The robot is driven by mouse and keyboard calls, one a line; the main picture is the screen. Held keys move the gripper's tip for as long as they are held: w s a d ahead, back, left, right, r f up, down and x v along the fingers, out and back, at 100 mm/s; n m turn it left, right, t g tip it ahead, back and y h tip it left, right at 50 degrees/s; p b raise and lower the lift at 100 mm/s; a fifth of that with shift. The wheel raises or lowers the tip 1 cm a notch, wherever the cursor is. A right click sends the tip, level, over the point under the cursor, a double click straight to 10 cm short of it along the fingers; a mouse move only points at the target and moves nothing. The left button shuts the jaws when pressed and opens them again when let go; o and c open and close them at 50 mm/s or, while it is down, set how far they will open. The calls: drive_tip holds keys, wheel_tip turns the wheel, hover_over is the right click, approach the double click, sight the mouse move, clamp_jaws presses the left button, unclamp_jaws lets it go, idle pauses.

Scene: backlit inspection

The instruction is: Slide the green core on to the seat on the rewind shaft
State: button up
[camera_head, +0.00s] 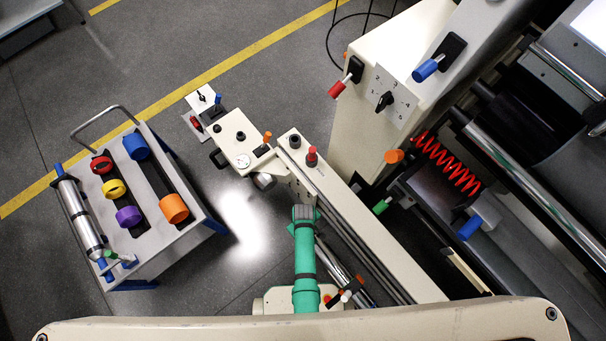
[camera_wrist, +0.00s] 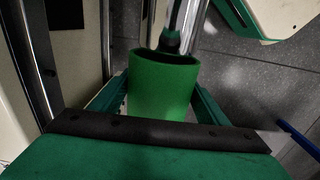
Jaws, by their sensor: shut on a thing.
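The green core (camera_wrist: 163,90) is a hollow cylinder held between the two jaws of my gripper (camera_wrist: 162,98) in the wrist view. Its open end faces away from my gripper. A bright metal shaft (camera_wrist: 186,24) lies beyond it, and a dark tapered tip (camera_wrist: 171,40) shows at the core's mouth. I cannot tell whether the tip is inside the core or just short of it. The seat is not clearly seen. In the head view my green arm (camera_head: 305,262) covers the core, and part of the metal shaft (camera_head: 331,262) shows to its right.
A cart (camera_head: 203,212) at the left carries red, yellow, purple, blue and orange cores and a metal roller (camera_head: 80,215). The cream machine beam (camera_head: 365,230) runs close to the right of my arm. Open floor (camera_head: 245,285) lies between cart and machine.

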sight(336, 268)
drive_tip(key=shift+s+d, duration=0.1)
drive_tip(key=shift+s, duration=0.05)
drive_tip(key=shift+s+d, duration=0.3)
drive_tip(key=shift+s, duration=0.35)
drive_tip(key=shift+s+d, duration=0.25)
drive_tip(key=shift+s+d, duration=1.8)
drive_tip(key=shift+s, duration=0.65)
drive_tip(key=shift+s+d, duration=1.75)
drive_tip(key=shift+s, duration=0.65)
drive_tip(key=shift+s+d, duration=1.8)
drive_tip(key=shift+s, duration=0.65)
